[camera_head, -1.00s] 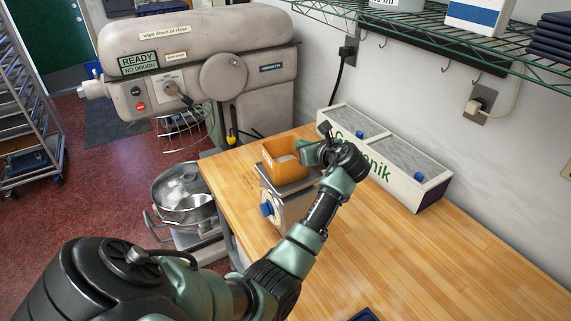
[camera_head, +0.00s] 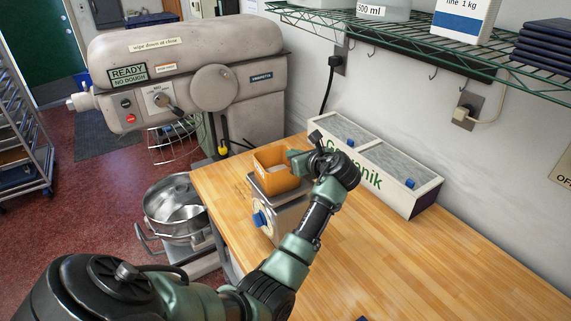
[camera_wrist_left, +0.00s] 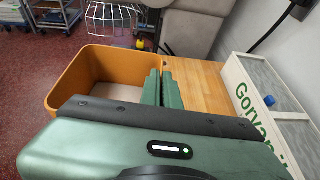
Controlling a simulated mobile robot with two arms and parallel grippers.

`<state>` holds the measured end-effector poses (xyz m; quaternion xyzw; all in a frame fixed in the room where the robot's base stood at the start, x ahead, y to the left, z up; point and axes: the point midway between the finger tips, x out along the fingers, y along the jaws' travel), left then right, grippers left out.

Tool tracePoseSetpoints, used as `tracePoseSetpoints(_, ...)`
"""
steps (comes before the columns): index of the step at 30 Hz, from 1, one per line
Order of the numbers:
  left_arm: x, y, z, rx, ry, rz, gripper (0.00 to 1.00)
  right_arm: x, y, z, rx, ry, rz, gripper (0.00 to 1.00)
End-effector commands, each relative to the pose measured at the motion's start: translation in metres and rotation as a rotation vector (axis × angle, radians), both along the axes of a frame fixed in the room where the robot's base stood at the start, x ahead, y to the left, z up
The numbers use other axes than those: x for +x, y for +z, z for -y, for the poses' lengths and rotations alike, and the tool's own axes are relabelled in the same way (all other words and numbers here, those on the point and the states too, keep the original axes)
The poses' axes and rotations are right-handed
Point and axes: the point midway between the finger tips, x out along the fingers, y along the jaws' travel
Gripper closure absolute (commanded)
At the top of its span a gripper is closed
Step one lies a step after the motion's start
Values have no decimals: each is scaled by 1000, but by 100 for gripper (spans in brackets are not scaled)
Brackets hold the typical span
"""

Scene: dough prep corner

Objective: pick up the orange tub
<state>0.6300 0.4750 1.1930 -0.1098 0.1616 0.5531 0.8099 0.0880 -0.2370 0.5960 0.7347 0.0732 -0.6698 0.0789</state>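The orange tub (camera_head: 279,180) is an open-topped, box-shaped container with pale contents. It sits upright on the small scale (camera_head: 280,217) near the left edge of the wooden table. My left gripper (camera_head: 297,157) is at the tub's right-hand wall. In the left wrist view, the tub (camera_wrist_left: 85,72) lies left of the fingers. The two green fingers (camera_wrist_left: 162,88) are close together with the tub's wall between them, and part of that wall is hidden. My right gripper is not in view.
A white planter-like box (camera_head: 395,196) with green lettering stands right of the gripper against the wall. A large mixer (camera_head: 190,75) is behind, and a steel bowl (camera_head: 175,208) stands left of the table. A wire shelf (camera_head: 420,45) overhangs the back.

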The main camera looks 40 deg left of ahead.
Motion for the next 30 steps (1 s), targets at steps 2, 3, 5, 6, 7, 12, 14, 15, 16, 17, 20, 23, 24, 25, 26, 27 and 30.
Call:
tracePoseSetpoints(2,0,2,0,0,0,1,100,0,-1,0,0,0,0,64)
tracePoseSetpoints(3,0,5,0,1,0,1,100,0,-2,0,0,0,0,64)
tracePoseSetpoints(5,1,9,0,0,1,3,100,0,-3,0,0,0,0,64)
tracePoseSetpoints(6,1,13,0,0,1,5,100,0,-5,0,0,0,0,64)
tracePoseSetpoints(7,1,17,0,1,0,5,100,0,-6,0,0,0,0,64)
tracePoseSetpoints(12,1,48,0,2,1,9,100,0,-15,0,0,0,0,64)
tracePoseSetpoints(14,1,62,0,2,0,10,100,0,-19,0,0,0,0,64)
tracePoseSetpoints(15,1,72,-1,2,0,10,100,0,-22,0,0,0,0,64)
tracePoseSetpoints(16,1,80,-1,2,2,11,100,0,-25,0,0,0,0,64)
tracePoseSetpoints(17,0,88,-1,2,2,11,100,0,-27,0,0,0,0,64)
tracePoseSetpoints(20,1,113,0,2,0,10,100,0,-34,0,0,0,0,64)
tracePoseSetpoints(23,1,137,0,2,0,9,100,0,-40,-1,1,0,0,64)
tracePoseSetpoints(24,0,145,0,1,1,8,100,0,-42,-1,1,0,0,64)
tracePoseSetpoints(25,0,151,-1,1,0,7,100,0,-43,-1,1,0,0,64)
tracePoseSetpoints(26,0,157,-1,2,0,6,100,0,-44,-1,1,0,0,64)
tracePoseSetpoints(27,0,164,-1,2,1,6,100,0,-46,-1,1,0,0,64)
tracePoseSetpoints(30,0,179,0,2,0,6,100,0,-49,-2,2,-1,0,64)
